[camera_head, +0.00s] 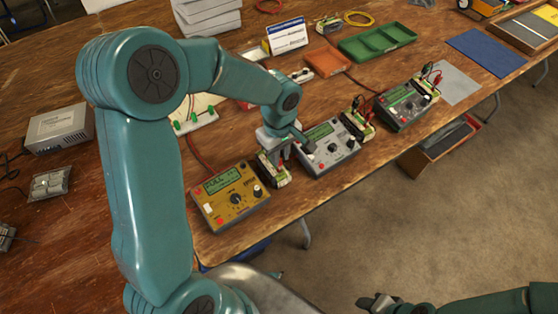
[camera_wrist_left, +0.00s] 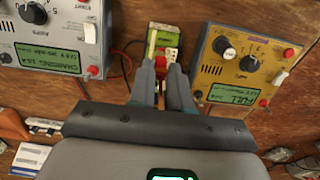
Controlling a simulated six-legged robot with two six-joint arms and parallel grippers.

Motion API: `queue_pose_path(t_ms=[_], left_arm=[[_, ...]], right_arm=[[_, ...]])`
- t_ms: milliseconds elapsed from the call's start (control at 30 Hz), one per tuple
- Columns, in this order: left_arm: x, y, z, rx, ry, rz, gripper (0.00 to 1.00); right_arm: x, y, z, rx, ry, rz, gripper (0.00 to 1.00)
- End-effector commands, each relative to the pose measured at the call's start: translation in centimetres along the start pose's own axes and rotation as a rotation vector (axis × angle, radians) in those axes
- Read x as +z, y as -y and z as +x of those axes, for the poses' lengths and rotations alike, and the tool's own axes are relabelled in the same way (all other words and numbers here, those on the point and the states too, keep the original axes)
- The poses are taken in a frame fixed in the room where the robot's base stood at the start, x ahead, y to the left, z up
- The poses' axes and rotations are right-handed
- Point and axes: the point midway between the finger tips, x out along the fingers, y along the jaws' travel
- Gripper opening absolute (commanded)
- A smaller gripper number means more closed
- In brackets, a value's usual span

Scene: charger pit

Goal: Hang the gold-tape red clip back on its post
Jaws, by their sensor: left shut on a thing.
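My left gripper (camera_head: 283,148) points down over a small battery pack (camera_head: 272,176) between the gold charger (camera_head: 232,196) and a grey charger (camera_head: 328,147). In the left wrist view its fingers (camera_wrist_left: 160,78) are closed at the near end of the green and white pack (camera_wrist_left: 160,55). The red clip in their grip is mostly hidden by the fingers; its gold tape cannot be made out. The gold charger (camera_wrist_left: 240,68) reads FULL and carries red and black posts on its face. My right gripper (camera_head: 380,302) is low at the bottom right, away from the table, its opening unclear.
Another grey charger (camera_head: 405,103) stands farther right, with battery packs beside the grey chargers. A green tray (camera_head: 377,41) and an orange tray (camera_head: 325,62) lie behind. A grey power box (camera_head: 58,127) is at left. The table's front edge is close to the chargers.

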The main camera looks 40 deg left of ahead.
Motion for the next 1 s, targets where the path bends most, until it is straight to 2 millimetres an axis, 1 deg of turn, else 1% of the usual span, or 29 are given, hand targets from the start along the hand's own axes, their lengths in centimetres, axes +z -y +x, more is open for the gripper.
queue_pose_path(t_ms=[167, 767, 1000], left_arm=[[0.0, 0.0, -0.2, 0.0, 0.0, 0.0, 0.01], [0.0, 0.0, -3.4, 0.001, 0.0, 0.001, 0.01], [0.0, 0.0, -3.5, 0.001, 0.0, 0.0, 0.01]], right_arm=[[0.0, 0.1, -0.1, 0.0, 0.001, 0.0, 0.43], [0.1, 0.7, -1.8, 0.0, 0.0, 0.0, 0.43], [0.1, 0.7, -1.8, 0.0, 0.001, 0.0, 0.43]])
